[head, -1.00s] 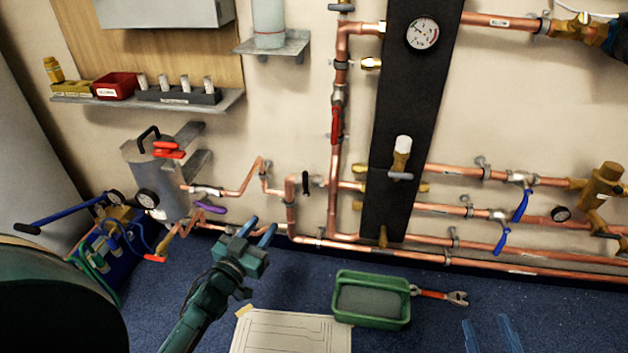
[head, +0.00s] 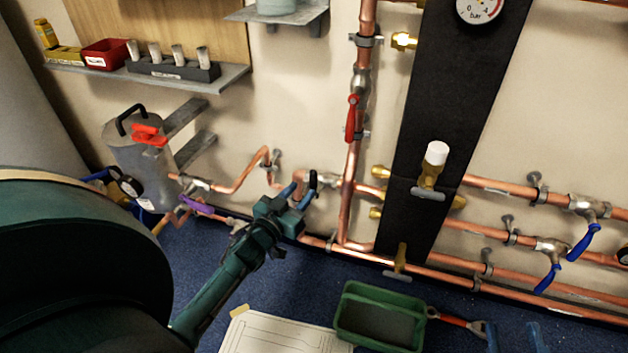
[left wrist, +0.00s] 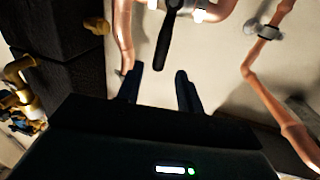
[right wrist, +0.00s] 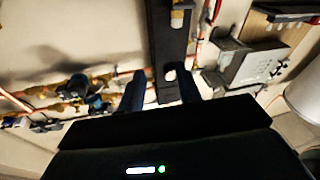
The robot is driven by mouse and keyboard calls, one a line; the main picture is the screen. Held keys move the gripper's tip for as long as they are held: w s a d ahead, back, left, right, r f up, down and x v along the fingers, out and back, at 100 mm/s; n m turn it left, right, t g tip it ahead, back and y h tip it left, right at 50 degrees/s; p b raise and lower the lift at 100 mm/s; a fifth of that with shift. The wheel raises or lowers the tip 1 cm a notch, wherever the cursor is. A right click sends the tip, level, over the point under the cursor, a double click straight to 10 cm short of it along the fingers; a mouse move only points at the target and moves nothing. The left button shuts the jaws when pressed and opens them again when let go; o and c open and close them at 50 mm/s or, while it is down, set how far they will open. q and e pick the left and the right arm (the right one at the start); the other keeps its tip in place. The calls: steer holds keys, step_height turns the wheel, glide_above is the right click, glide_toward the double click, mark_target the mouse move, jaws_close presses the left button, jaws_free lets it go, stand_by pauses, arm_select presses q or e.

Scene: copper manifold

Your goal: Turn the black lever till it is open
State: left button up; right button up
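The black lever (head: 313,183) stands upright on its valve on the copper pipe low on the wall. In the left wrist view the black lever (left wrist: 168,38) points toward my fingers, lying between their lines just beyond the tips. My left gripper (head: 299,194) is open and empty, its fingertips close to the lever; contact is not visible. Its two fingers also show apart in the left wrist view (left wrist: 158,76). My right gripper (head: 514,334) is open and empty at the lower right, and its spread fingers show in the right wrist view (right wrist: 162,80).
A red lever (head: 352,118) is on the vertical pipe just right and above. A purple lever (head: 196,206) and grey tank (head: 147,170) are left. Blue levers (head: 584,242) are right. A green bin (head: 378,317) and white case (head: 282,333) sit on the floor.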

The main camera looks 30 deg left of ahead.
mark_target(311, 180)
arm_select(q)
steer(key=w+b, duration=0.1)
steer(key=w, duration=0.6)
steer(key=shift+w+a+b, duration=0.1)
steer(key=shift+a+b, duration=0.05)
steer(key=shift+b, duration=0.25)
steer(key=shift+c, duration=0.6)
jaws_close()
